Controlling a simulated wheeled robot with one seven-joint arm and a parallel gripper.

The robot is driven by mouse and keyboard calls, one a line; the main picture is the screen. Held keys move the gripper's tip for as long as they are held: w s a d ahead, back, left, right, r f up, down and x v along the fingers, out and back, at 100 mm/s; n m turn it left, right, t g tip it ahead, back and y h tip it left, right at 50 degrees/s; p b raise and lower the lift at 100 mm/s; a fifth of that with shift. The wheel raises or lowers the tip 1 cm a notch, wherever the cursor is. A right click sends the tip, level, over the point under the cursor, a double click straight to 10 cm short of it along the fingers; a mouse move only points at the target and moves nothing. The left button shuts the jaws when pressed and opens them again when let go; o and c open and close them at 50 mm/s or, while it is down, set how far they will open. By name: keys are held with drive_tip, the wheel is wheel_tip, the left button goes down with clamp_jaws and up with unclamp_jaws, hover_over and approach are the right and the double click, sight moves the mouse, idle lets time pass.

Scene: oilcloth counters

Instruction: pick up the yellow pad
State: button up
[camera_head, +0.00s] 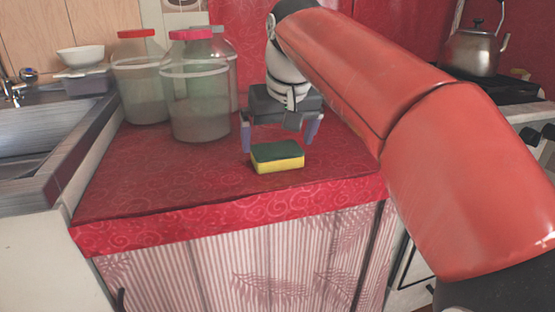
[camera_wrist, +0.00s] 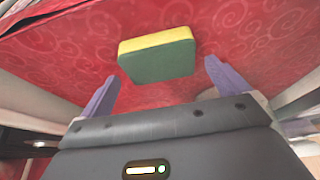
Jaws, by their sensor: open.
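The yellow pad (camera_head: 278,166) is a sponge with a dark green top layer. It lies flat on the red patterned counter (camera_head: 170,185), near the front edge. It also shows in the wrist view (camera_wrist: 158,52), ahead of the fingers and roughly between their lines. My gripper (camera_head: 281,140) is open and empty, pointing down just behind and above the pad. Its two purple fingers are spread wider than the pad in the head view. In the wrist view the fingertips (camera_wrist: 162,72) show at either side, and I see no contact with the pad.
Large glass jars with red lids (camera_head: 195,95) stand at the back left of the counter. A metal sink (camera_head: 45,135) is at the left, with a white bowl (camera_head: 80,56) behind it. A kettle (camera_head: 473,52) sits on the stove at the right. The counter left of the pad is clear.

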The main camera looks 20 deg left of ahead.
sight(278, 149)
drive_tip(key=shift+x, duration=1.55)
drive_tip(key=shift+d, duration=0.1)
drive_tip(key=shift+c, duration=0.4)
drive_tip(key=c, duration=0.7)
drive_tip(key=shift+r, duration=0.1)
wheel_tip(278, 149, up, 20)
drive_tip(key=p, duration=0.9)
